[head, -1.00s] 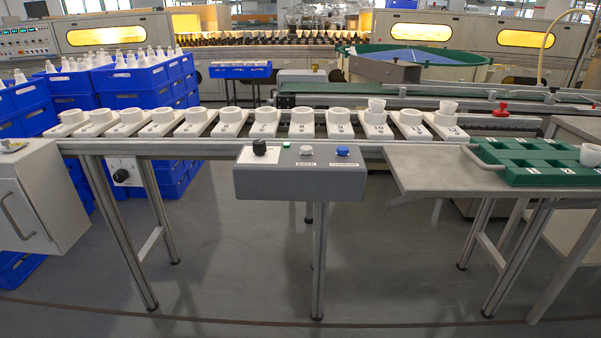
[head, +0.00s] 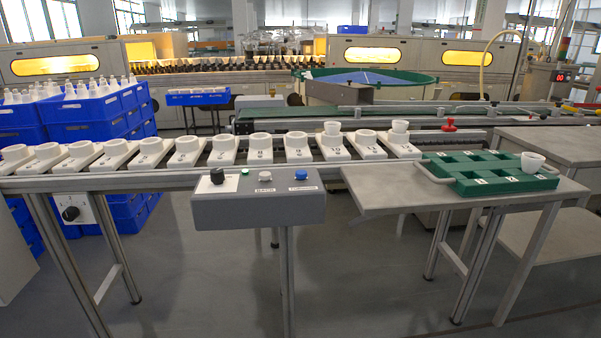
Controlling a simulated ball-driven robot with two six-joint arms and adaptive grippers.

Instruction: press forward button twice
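A grey control box (head: 258,207) is mounted at the front of the conveyor, near the middle of the head view. On its top are a black knob (head: 217,176), a white button (head: 265,176) labelled BACK and a blue button (head: 301,175) with a label below it that seems to read FORWARD. Behind it a row of white numbered holders (head: 222,151) stands on the conveyor. White cups sit on two of them at the right, one cup (head: 333,128) being left of the other. Neither of my grippers is in view.
A grey side table (head: 385,192) on the right holds a green tray (head: 483,186) with a white cup (head: 533,161). Blue crates (head: 95,122) with white bottles are stacked at the left. The floor in front is clear.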

